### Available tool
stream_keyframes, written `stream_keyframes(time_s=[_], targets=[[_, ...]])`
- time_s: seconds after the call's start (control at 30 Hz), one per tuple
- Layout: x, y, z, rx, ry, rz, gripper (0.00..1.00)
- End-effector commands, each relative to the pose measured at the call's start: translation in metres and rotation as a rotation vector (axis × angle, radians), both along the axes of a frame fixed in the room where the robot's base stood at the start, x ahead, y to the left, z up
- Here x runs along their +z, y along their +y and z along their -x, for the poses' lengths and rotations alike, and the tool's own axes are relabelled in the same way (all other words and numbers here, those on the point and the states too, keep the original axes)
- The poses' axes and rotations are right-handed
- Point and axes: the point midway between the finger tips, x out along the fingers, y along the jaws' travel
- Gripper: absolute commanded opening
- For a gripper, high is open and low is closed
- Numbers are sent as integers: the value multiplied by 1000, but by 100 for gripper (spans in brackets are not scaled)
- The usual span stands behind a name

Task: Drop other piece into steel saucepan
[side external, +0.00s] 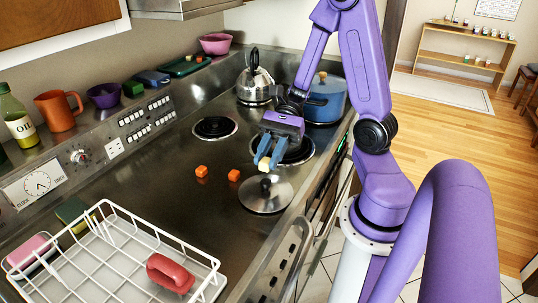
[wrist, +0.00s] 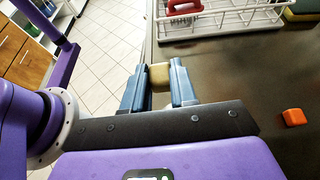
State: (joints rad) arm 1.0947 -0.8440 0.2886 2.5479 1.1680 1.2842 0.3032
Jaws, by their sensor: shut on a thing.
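My gripper (side external: 265,163) is shut on a pale yellow cube (side external: 264,166), held between its blue fingers above the hob's front side. In the wrist view the same cube (wrist: 160,77) sits between the fingertips. Two orange cubes lie on the dark hob top, one at left (side external: 201,171) and one nearer the gripper (side external: 234,175); one orange cube (wrist: 293,117) shows in the wrist view. A round steel lid with a black knob (side external: 262,200) is just below the held cube in the side view. I cannot make out an open steel saucepan.
A blue pot (side external: 322,105) stands behind my gripper, and a steel kettle (side external: 254,86) at the back. A bare coil burner (side external: 214,128) is left of the gripper. A white dish rack (side external: 130,247) with a red item (side external: 171,273) stands at the front left.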

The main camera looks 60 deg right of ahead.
Motion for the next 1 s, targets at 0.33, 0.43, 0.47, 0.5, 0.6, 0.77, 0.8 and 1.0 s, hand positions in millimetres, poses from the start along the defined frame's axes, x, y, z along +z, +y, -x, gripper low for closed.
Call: stream_keyframes(time_s=[0.33,0.43,0.47,0.5,0.6,0.77,0.8,1.0], targets=[[7,-49,-47,-173,-8,-10,0],[10,-73,-62,-245,-9,-12,0],[11,-81,-66,-266,-11,-13,0],[12,-91,-71,-294,-11,-14,0],[15,-117,-81,-365,-13,-13,0],[20,-161,-91,-477,-13,-12,0],[22,-172,-92,-506,-12,-12,0],[28,-226,-90,-641,-10,-7,0]])
